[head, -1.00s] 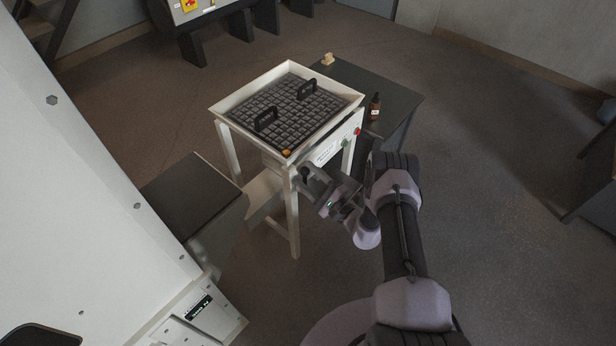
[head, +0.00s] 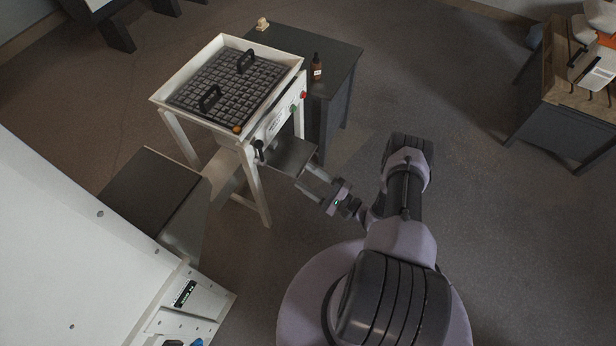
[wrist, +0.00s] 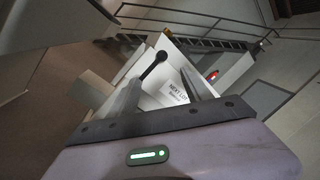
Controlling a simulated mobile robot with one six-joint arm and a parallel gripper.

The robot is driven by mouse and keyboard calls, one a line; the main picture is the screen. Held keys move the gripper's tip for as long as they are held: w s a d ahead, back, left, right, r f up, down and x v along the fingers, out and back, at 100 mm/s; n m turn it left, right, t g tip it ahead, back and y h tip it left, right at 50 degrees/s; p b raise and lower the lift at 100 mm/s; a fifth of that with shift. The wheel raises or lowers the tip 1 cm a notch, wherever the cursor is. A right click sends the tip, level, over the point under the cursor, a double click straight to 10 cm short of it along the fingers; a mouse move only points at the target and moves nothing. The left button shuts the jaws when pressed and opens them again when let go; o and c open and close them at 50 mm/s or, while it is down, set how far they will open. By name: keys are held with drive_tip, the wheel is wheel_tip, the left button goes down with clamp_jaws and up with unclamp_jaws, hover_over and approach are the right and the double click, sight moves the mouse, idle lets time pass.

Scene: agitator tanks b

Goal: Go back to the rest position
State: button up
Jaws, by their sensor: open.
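My gripper (head: 318,188) is in front of the white agitator stand, open and empty. In the wrist view my two fingers (wrist: 163,98) stand apart, with a black ball-ended lever (wrist: 153,67) and a label plate showing between and beyond them. The white stand (head: 228,133) holds a dark gridded tray (head: 215,108) with two black handles. The lever also shows in the head view (head: 259,150) on the stand's front, apart from my fingers.
A dark side table (head: 335,62) behind the stand carries a brown bottle (head: 317,68) and a small beige object (head: 262,24). A dark box-like bench (head: 150,195) stands left of it. A wooden-topped desk (head: 560,85) is at far right. Floor at right is clear.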

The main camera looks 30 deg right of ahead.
drive_tip(key=w+a+r+n+g+y, duration=0.2)
drive_tip(key=a+r+n+g+y, duration=0.15)
drive_tip(key=r, duration=0.45)
drive_tip(key=w+a+r+n+g+y, duration=0.2)
drive_tip(key=r+n+g, duration=0.25)
drive_tip(key=r, duration=0.25)
drive_tip(key=s+a+r+n+g+h, duration=0.1)
drive_tip(key=s+a+r+n+g, duration=0.1)
drive_tip(key=a+r+g, duration=0.3)
drive_tip(key=s+a+r+n+g+h, duration=0.1)
drive_tip(key=s+a+r+n+g, duration=0.15)
drive_tip(key=r, duration=0.45)
drive_tip(key=s+r+n+t+h, duration=0.1)
drive_tip(key=s+r+t+h, duration=0.3)
drive_tip(key=s+r+h, duration=0.8)
drive_tip(key=s+r, duration=0.4)
drive_tip(key=s, duration=0.2)
drive_tip(key=shift+a+n, duration=0.3)
drive_tip(key=shift+n, duration=0.05)
drive_tip(key=shift+r, duration=0.1)
